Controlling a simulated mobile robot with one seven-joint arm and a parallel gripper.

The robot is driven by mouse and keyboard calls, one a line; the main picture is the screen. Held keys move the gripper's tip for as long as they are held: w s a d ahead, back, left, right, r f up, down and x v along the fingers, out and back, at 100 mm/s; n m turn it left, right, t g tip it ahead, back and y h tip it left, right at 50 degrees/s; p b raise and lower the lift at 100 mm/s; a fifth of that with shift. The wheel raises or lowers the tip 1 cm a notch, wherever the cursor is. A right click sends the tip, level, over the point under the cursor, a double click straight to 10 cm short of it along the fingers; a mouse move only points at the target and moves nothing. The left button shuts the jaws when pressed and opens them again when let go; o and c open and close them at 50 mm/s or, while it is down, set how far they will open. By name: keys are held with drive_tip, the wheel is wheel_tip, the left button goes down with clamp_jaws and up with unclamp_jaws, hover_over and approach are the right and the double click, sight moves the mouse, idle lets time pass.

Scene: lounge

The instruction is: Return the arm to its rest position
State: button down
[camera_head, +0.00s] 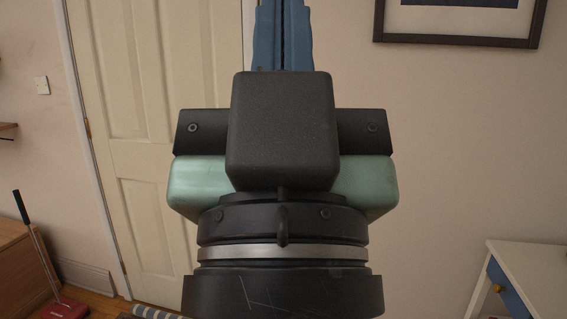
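My gripper (282,10) is raised in front of the camera in the middle of the picture, fingers pointing up. Its two blue fingers lie side by side with only a thin dark line between them, so it looks shut. I see nothing held between them, though the very tips meet the top edge of the picture. The black and pale green gripper body and dark wrist hide the middle of the view.
A cream panelled door (150,110) stands behind on the left. A red-based stick (65,308) stands beside a wooden cabinet (18,255) at lower left. A white table (525,275) with a blue drawer is at lower right. A framed picture (455,42) hangs above.

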wheel_tip(320, 180, up, 18)
drive_tip(key=p, duration=1.5)
drive_tip(key=shift+f, duration=0.25)
